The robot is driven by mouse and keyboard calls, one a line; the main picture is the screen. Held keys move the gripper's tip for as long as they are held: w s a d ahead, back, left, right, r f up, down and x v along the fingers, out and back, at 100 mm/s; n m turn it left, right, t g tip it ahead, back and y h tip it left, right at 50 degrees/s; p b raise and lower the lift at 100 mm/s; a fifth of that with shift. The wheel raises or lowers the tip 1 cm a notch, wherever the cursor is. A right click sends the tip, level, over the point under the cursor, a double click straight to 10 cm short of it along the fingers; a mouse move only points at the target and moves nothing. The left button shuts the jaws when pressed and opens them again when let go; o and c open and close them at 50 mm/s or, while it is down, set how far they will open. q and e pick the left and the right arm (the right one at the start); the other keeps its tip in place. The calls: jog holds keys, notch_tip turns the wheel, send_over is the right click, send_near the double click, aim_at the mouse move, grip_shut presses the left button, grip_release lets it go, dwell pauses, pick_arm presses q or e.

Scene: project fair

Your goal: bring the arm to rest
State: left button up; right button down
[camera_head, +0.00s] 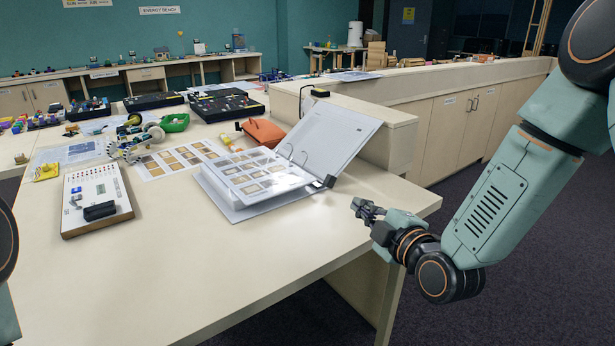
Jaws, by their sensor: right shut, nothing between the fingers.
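My right arm comes in from the upper right and bends down at the wrist. Its right gripper (362,209) is shut and empty. It points left, close to the table's (300,245) right edge and to the right of the open binder (252,184). I cannot tell its exact height above the table top. Only part of my left arm shows at the left picture edge, and its gripper is out of view.
The table's front is clear. Cabinets (455,125) stand behind the right arm.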

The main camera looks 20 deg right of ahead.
jog(key=s+a+f+m+g, duration=0.1)
jog(key=s+f+m+g, duration=0.4)
jog(key=f, duration=0.4)
jog(key=s+a+f+m+g, duration=0.1)
jog(key=s+f+m+g, duration=0.2)
jog(key=s+f+m, duration=0.5)
jog(key=s+f+g, duration=0.3)
jog(key=s+f, duration=0.1)
jog(key=s, duration=0.4)
jog(key=s+a+f+m+g+h, duration=0.1)
jog(key=s+f+g, duration=0.1)
jog(key=s+f, duration=0.3)
jog(key=s+f+g, duration=0.3)
jog(key=s+f, duration=0.2)
jog(key=s, duration=0.6)
jog(key=shift+a+f+m+g+h+b, duration=0.25)
jog(key=shift+m+g+h+b, duration=0.05)
jog(key=shift+m+h+b, duration=0.1)
